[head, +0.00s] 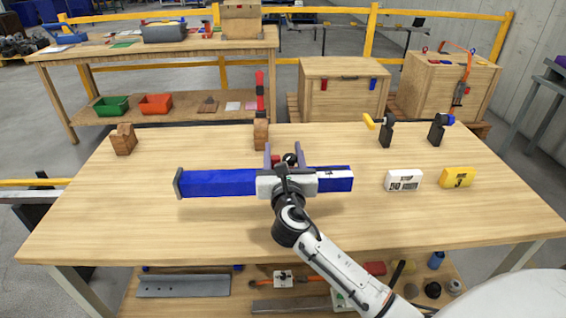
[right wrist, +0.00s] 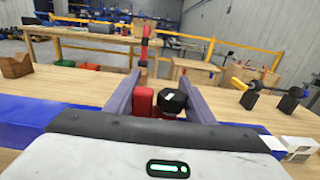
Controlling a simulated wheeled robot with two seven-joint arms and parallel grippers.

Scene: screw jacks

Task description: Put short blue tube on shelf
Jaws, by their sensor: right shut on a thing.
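The blue tube (head: 218,183), a square bar with a dark plate at its left end, lies crosswise over the middle of the table. It also shows at the left in the right wrist view (right wrist: 30,118). My right gripper (head: 284,151) reaches across it, with its body hiding part of the tube. Its two grey fingers stand either side of a red piece (right wrist: 143,101) with a black knob (right wrist: 172,101). I cannot tell whether this piece is joined to the tube, or whether the tube touches the tabletop. My left gripper is not in view.
Wooden blocks (head: 123,139) stand at the back left of the table (head: 110,215). White (head: 403,180) and yellow (head: 457,178) blocks and two black clamps (head: 386,133) are at the right. The lower shelf (head: 250,285) holds metal pieces. A back bench (head: 150,50) has bins on its shelf.

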